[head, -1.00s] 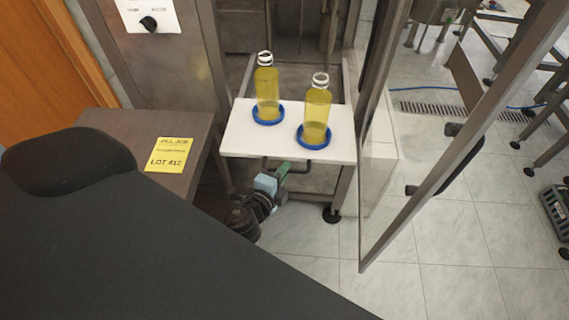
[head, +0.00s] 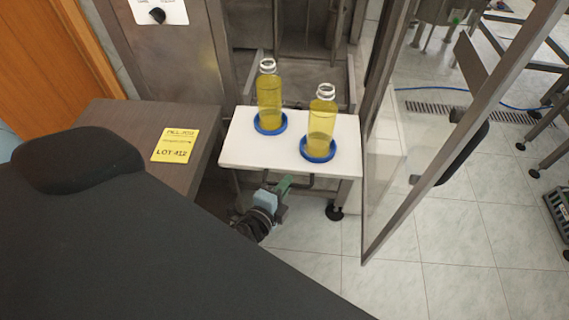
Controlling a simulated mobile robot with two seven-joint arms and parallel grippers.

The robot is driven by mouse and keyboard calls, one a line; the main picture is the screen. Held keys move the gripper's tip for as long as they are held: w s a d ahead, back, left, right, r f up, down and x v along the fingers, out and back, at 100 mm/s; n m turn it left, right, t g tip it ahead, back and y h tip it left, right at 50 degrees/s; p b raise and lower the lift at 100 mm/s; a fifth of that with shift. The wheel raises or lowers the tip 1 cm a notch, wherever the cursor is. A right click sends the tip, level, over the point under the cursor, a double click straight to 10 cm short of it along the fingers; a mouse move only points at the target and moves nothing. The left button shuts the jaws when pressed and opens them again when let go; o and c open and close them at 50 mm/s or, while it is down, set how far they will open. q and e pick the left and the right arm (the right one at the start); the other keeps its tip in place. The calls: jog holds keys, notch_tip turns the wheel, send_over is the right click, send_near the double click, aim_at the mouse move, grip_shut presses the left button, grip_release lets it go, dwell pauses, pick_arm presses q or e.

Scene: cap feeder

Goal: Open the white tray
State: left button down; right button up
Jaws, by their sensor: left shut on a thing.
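The white tray (head: 238,147) sticks out level from the metal machine frame. It carries two bottles of yellow liquid, a left one (head: 269,97) and a right one (head: 321,122). Each stands upright in a blue ring, the left ring (head: 270,124) and the right ring (head: 318,150). A dark bar handle (head: 308,183) hangs under the tray's front edge. My left gripper (head: 284,186), with green fingertips, is at this handle below the tray and shut on it. The fingers partly hide the handle's left part. My right gripper is not in view.
A brown table (head: 135,122) with a yellow lot note (head: 175,145) stands left of the tray. An open glass door (head: 400,200) with a metal frame stands close to the tray's right side. Tiled floor in front of the tray is clear.

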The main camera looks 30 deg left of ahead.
pick_arm(q)
jog(key=c, duration=1.8)
grip_release()
jog(key=shift+d+f, duration=0.2)
jog(key=shift+d, duration=0.05)
jog(key=shift+o, duration=0.2)
jog(key=shift+a+r, duration=0.1)
jog(key=s+r+b, duration=0.1)
jog(key=s, duration=0.6)
jog(key=shift+s+d+r, duration=0.2)
jog(key=shift+s+d, duration=0.05)
jog(key=shift+s, duration=0.1)
